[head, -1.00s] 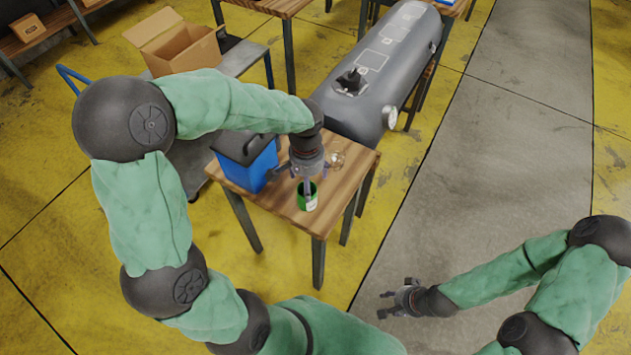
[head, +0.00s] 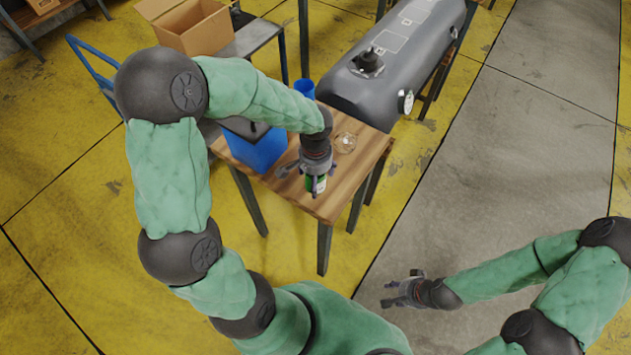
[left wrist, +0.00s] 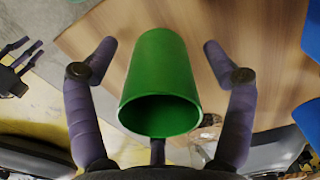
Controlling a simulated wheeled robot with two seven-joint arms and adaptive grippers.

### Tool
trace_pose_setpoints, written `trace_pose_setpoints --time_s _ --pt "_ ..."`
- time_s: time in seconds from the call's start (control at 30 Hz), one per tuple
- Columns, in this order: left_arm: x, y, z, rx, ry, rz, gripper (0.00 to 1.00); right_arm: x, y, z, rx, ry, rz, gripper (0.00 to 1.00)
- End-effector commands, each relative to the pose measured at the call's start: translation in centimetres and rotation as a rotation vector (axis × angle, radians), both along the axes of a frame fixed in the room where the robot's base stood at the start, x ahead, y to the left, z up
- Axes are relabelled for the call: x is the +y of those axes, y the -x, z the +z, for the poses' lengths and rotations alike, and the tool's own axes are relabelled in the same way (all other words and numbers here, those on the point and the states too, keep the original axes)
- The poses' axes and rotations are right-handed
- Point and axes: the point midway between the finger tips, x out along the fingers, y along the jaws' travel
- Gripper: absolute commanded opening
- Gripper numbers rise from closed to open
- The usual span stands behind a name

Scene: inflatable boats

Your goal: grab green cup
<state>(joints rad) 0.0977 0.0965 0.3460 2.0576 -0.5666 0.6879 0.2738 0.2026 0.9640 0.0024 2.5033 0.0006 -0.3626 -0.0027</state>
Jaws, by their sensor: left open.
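The green cup (left wrist: 158,75) stands between the two spread fingers of my left gripper (left wrist: 160,55) in the left wrist view, with visible gaps on both sides. Its open mouth faces the camera. In the head view the green cup (head: 317,184) is mostly hidden under my left gripper (head: 316,182), near the front edge of the wooden table (head: 345,190). My left gripper is open around the cup. My right gripper (head: 396,292) is over the grey floor at the lower right, far from the cup, its fingers apart and empty.
A blue container with a dark top (head: 255,150) stands left of my left gripper. A clear glass item (head: 345,142) is at its right, and a blue cup (head: 304,88) is behind. A large grey tank (head: 385,80) lies beyond the table. Grey floor on the right is open.

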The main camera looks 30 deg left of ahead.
Motion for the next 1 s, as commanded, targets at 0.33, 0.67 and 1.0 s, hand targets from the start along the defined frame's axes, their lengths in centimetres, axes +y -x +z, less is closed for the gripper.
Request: trace_pose_setpoints --time_s 0.33,0.67,1.0 --pt "-0.01 -0.01 -0.95 -0.001 0.001 0.001 0.74 0.00 -0.02 -0.39 0.000 0.000 0.000 0.40" --pt "-0.01 -0.02 -0.96 -0.001 0.001 0.001 0.20 -0.01 -0.01 -0.40 0.000 0.000 0.000 0.40" --pt "-0.01 -0.01 -0.73 0.000 0.001 0.000 0.20 0.00 -0.01 -0.30 0.000 0.000 0.000 0.40"
